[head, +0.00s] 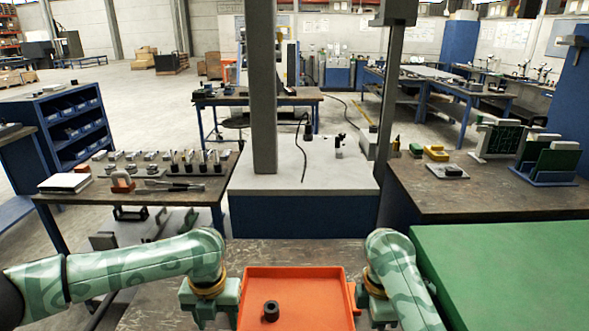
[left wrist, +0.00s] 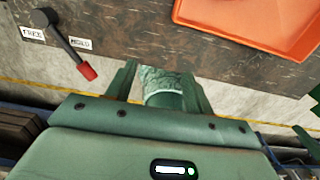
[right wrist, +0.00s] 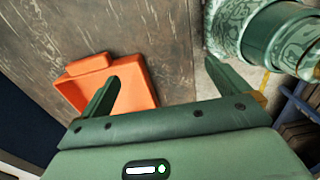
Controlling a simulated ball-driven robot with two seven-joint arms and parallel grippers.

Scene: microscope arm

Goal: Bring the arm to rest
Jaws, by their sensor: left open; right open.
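A dark lever with a red grip (left wrist: 88,71) shows at the upper left of the left wrist view. It slants between a FREE label (left wrist: 32,33) and a HOLD label (left wrist: 80,43), its shaft passing close to HOLD. My left gripper (head: 210,314) is open and empty, left of the orange tray; its fingers (left wrist: 160,72) are apart from the lever. My right gripper (head: 376,314) is open and empty, right of the tray; its fingers (right wrist: 160,70) also show in its wrist view. A grey column (head: 262,90) and a darker post (head: 390,80) rise ahead; I cannot tell which belongs to the arm.
The orange tray (head: 295,273) holds a dark ring-like part (head: 271,310). A bench with small tools (head: 100,193) stands left. A green surface (head: 510,270) and a bench with boards (head: 440,200) are right. A pale-topped block (head: 305,165) stands ahead.

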